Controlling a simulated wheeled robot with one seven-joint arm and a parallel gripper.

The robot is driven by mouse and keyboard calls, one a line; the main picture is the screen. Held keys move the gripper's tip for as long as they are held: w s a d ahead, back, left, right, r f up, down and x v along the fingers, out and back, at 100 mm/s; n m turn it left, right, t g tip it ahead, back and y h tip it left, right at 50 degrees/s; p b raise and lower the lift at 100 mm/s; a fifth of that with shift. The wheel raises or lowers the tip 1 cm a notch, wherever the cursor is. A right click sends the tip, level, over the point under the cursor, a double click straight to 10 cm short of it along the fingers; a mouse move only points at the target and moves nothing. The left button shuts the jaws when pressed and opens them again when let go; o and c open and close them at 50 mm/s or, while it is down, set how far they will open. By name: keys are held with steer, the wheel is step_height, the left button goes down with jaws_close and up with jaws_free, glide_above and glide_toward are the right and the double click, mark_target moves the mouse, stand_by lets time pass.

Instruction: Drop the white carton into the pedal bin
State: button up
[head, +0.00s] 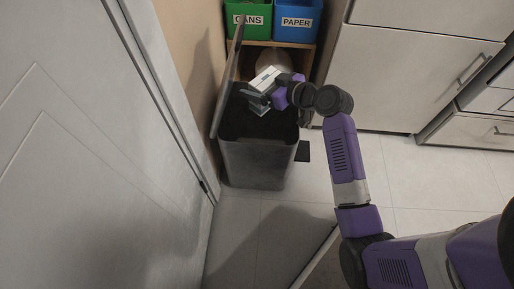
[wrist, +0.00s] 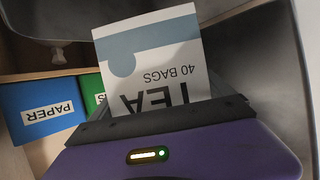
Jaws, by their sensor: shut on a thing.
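The white carton (head: 265,78) is in my gripper (head: 260,95), above the open mouth of the dark pedal bin (head: 258,160) in the head view. The carton (wrist: 152,55) fills the middle of the wrist view, with a blue-grey band and upside-down "TEA" and "40 BAGS" print. My gripper (wrist: 165,118) is shut on its lower end. The bin's lid (head: 229,75) stands raised on the left side. The bin's inside is dark, and its contents cannot be made out.
A green CANS box (head: 248,30) and a blue PAPER box (head: 296,30) stand on a wooden shelf (head: 308,46) behind the bin. A grey door (head: 85,130) is close on the left. Cabinets (head: 400,80) stand at right. Tiled floor right of the bin is clear.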

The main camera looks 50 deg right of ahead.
step_height(320, 180, down, 2)
steer(key=shift+f+b, duration=0.15)
steer(key=shift+b, duration=0.45)
steer(key=o, duration=1.1)
steer(key=shift+c, duration=0.2)
steer(key=p+v, duration=0.3)
steer(key=v, duration=0.5)
steer(key=shift+w, duration=0.1)
